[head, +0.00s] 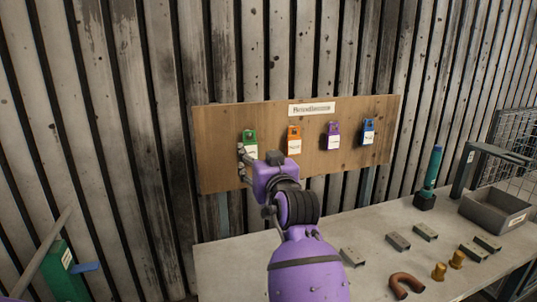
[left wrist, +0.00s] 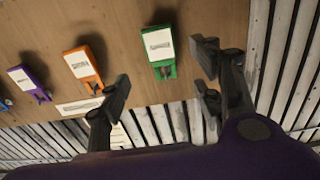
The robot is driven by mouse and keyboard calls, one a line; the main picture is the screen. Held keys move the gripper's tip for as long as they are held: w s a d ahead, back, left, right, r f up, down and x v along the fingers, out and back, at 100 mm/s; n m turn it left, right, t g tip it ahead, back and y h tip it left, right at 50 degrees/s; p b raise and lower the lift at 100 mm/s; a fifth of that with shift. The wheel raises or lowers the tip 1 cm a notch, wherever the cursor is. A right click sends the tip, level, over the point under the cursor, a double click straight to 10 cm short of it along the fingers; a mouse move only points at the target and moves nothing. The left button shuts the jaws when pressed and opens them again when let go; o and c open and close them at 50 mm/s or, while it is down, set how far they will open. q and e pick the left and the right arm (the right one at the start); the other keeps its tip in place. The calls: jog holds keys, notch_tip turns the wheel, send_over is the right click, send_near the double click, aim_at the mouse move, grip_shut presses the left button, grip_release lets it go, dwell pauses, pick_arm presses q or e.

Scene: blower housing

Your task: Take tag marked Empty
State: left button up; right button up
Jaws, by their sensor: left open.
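Four hanging tags are on a wooden board: a green tag (head: 249,138), an orange tag (head: 294,139), a purple tag (head: 332,134) and a blue tag (head: 367,131). Each has a white label too small to read, so I cannot tell which says Empty. My left gripper (head: 243,162) is at the green tag and partly covers it. In the left wrist view the green tag (left wrist: 158,52) lies between the open fingers (left wrist: 161,85), apart from them. The orange tag (left wrist: 84,67) and purple tag (left wrist: 30,83) are left of them. My right gripper is not in view.
Below is a table (head: 225,262) with grey blocks, brass parts, a rust-coloured curved piece (head: 406,283), a teal-handled tool (head: 432,170) and a grey bin (head: 497,209). A green object (head: 62,272) stands lower left.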

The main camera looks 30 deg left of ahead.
pick_arm(q)
jog(key=x, duration=0.3)
jog(key=shift+a+r+p, duration=0.25)
jog(key=shift+a+p, duration=0.05)
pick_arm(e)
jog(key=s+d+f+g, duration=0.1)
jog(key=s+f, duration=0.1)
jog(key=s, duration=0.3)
pick_arm(q)
jog(key=shift+x, duration=1.8)
jog(key=shift+f, duration=0.2)
jog(key=shift+c, duration=0.7)
jog(key=c, duration=1.1)
jog(key=shift+r+p, duration=0.45)
jog(key=shift+r, duration=0.2)
send_near(250, 146)
jog(key=shift+w+a+r, duration=0.55)
jog(key=shift+w+a, duration=0.25)
jog(key=shift+w, duration=0.05)
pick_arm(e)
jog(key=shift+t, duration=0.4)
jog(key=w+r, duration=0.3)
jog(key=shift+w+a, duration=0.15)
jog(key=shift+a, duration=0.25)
